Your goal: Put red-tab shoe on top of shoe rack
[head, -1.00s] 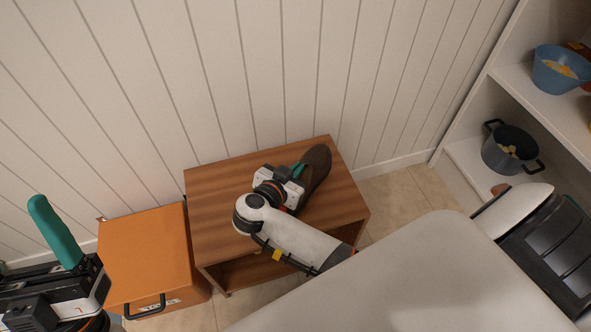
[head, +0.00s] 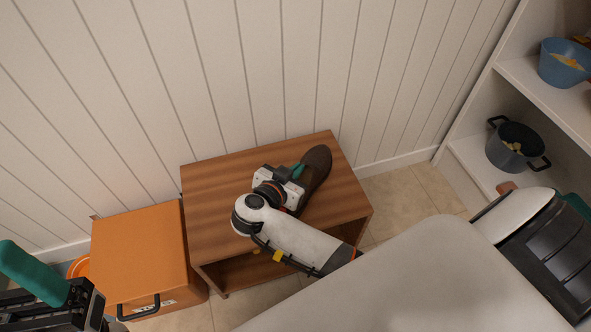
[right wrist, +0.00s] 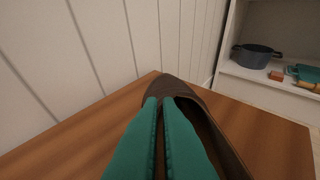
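A dark brown shoe (head: 318,166) lies on the top board of the wooden shoe rack (head: 215,190), toe toward the wall. It also shows in the right wrist view (right wrist: 178,88), resting on the board. My right gripper (head: 299,170) is over the shoe's opening. In the right wrist view its teal fingers (right wrist: 166,105) are close together and seem shut on the shoe's side wall. No red tab shows; the gripper hides part of the shoe. My left gripper (head: 35,275) is at the lower left edge, partly cut off; only one teal finger shows clearly.
An orange box (head: 140,255) with a black handle stands left of the rack. White shelves at right hold a blue bowl (head: 566,66) and a dark pot (head: 515,145). A panelled wall is behind the rack.

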